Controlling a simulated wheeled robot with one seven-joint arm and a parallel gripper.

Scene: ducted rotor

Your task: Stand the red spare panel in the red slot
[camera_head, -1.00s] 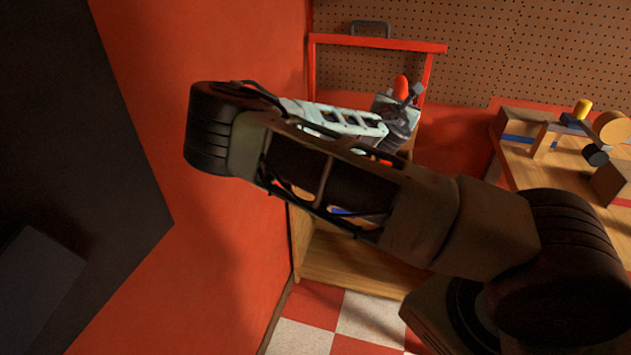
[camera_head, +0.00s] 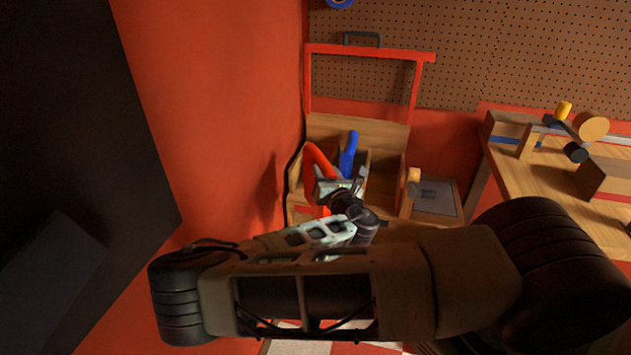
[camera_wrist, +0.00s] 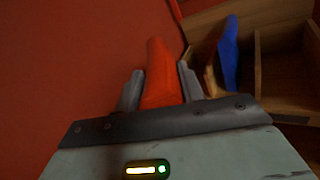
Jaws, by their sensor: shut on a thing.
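The red spare panel (camera_head: 318,158) is between my gripper's fingers, upright and somewhat tilted. In the wrist view the panel (camera_wrist: 160,75) stands between the two grey fingers of my gripper (camera_wrist: 160,90). In the head view my gripper (camera_head: 338,186) is at the left part of a wooden rack (camera_head: 393,186). A red patch (camera_head: 302,210) shows on the rack's left front; it may mark the red slot, whose opening is mostly hidden by the panel and gripper. I cannot tell whether the panel's lower end is inside.
A blue panel (camera_head: 349,155) stands in the rack just right of the red one, and also shows in the wrist view (camera_wrist: 229,55). The red wall (camera_head: 235,100) is close on the left. A workbench (camera_head: 535,178) with parts stands at the right.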

